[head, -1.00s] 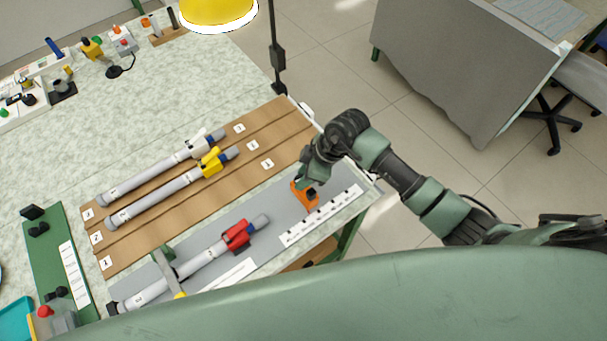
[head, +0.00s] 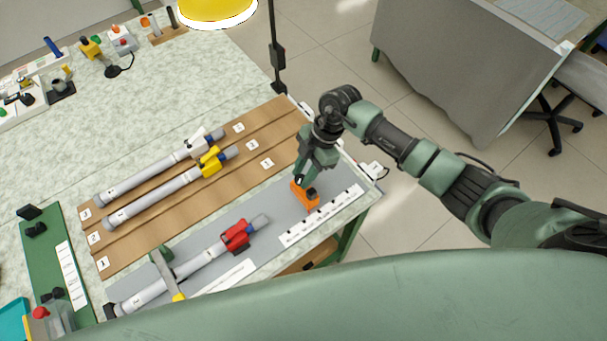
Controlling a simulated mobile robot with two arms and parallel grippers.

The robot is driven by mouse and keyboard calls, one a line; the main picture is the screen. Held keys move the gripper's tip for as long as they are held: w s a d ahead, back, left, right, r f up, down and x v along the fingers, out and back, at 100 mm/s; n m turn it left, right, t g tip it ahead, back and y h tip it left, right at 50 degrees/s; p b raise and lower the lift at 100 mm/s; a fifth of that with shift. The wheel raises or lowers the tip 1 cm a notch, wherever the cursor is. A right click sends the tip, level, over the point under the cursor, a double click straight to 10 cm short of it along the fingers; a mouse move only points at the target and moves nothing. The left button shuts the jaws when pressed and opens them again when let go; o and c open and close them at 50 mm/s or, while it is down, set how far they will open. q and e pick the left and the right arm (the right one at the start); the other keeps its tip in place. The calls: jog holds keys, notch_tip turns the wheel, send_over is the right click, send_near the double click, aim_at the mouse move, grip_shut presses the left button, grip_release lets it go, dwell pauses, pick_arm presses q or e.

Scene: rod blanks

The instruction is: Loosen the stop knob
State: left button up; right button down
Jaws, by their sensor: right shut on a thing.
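My right gripper (head: 301,182) reaches down at the right end of the grey fixture plate (head: 272,206). Its fingers are shut at the top of the orange stop block (head: 306,196), on what appears to be the stop knob; the knob itself is hidden by the fingers. The orange block stands on the plate behind a white printed scale (head: 322,216). A grey rod with a red clamp piece (head: 236,236) lies on the same plate, its right end apart from the orange block.
Two grey rods, one with a white fitting (head: 197,146) and one with a yellow fitting (head: 210,160), lie on a numbered brown wooden rack (head: 265,141). A yellow lamp (head: 215,10) hangs above. A green board (head: 48,250) lies at left.

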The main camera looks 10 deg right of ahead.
jog(key=n+b, duration=0.1)
jog(key=n, duration=0.1)
jog(key=n+g+b, duration=0.1)
jog(key=n+h+b, duration=0.1)
jog(key=n, duration=0.1)
jog(key=shift+w+a+f+n+g, duration=0.15)
jog(key=shift+w+n+g, duration=0.15)
jog(key=shift+g, duration=0.1)
jog(key=n+b, duration=0.3)
jog(key=shift+a+g+h, duration=0.1)
jog(key=shift+g+h, duration=0.3)
jog(key=shift+n+h+b, duration=0.3)
jog(key=shift+n+b, duration=0.25)
jog(key=shift+n, duration=0.25)
jog(key=shift+r, duration=0.2)
jog(key=c, duration=1.3)
grip_release()
jog(key=shift+a, duration=0.1)
